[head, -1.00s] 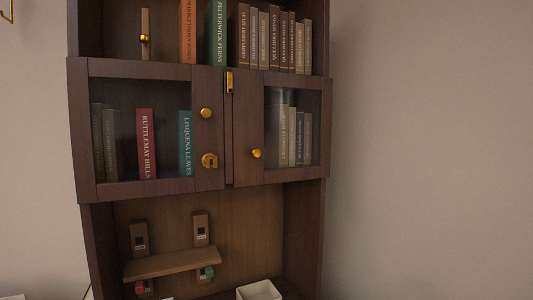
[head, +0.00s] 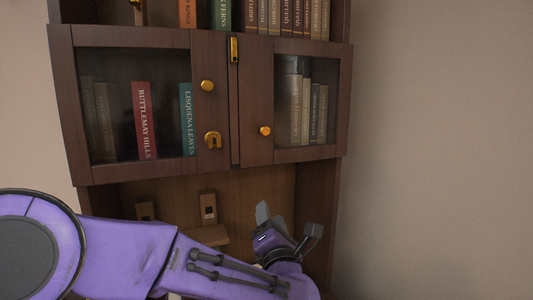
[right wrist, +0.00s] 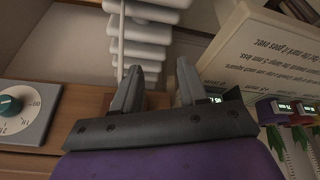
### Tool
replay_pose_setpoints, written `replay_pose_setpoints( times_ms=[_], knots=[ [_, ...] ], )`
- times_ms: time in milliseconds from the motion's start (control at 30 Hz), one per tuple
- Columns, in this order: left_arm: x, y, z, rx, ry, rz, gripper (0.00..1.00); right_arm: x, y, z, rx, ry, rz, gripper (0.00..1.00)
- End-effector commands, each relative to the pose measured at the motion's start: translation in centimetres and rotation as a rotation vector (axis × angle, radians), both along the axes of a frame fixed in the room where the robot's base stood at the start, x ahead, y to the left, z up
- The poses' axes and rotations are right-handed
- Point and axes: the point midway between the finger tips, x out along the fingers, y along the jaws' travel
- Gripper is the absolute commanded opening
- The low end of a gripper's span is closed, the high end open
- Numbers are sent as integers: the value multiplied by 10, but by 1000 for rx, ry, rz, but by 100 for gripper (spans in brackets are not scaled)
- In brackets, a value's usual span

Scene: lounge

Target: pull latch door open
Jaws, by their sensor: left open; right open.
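The dark wood cabinet has two glass doors that look shut. The left door (head: 212,60) carries a round brass knob (head: 207,86) and a brass keyhole-like plate (head: 213,140). The right door (head: 257,90) has a brass knob (head: 265,131). A brass latch (head: 234,49) sits upright at the top of the seam between the doors. My left gripper (head: 288,222) is open and empty, below the right door in front of the lower open bay, touching no door. My right gripper (right wrist: 160,85) is open and empty in the right wrist view, and out of the head view.
Books stand behind the glass and on the shelf above. A small wooden shelf (head: 207,235) with upright brackets is partly hidden by my left arm. The right wrist view shows a dial panel (right wrist: 25,108), a white ribbed object (right wrist: 145,35), a text board (right wrist: 265,55) and coloured devices.

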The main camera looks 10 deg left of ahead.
Motion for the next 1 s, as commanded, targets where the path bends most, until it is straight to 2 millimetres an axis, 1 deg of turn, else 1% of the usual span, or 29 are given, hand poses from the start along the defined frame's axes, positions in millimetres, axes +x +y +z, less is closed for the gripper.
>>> replay_pose_setpoints(
  times_ms=[33, 100, 200, 233, 300, 367, 467, 633, 800, 900, 1000],
  knots=[
    [-8, -8, 45, -102, -104, -5, 50, 0, 0, 2, 0, 0, 0, 43],
    [-20, -16, 89, -226, -217, -19, 50, 0, 0, 2, 0, 0, 0, 43],
    [-34, -22, 128, -341, -318, -36, 50, 0, 0, 3, 0, 0, 0, 43],
    [-37, -23, 135, -363, -336, -39, 50, 0, 0, 3, 0, 0, 0, 43],
    [-38, -23, 145, -391, -358, -43, 50, 0, 0, 6, 0, 0, 0, 43],
    [-34, -20, 151, -397, -362, -44, 50, 0, 0, 10, 0, 0, 0, 43],
    [-18, -12, 160, -395, -360, -42, 50, 0, 0, 23, 0, 0, 0, 43],
    [15, 5, 174, -392, -358, -42, 50, 0, 0, 46, 0, 0, 0, 43],
    [39, 16, 182, -391, -357, -43, 50, 0, 0, 60, 0, 0, 0, 43],
    [46, 19, 182, -390, -357, -45, 50, 0, 0, 62, 0, 0, 0, 43],
    [48, 20, 181, -389, -359, -45, 50, 0, 0, 62, 0, 0, 0, 43]
  ],
)
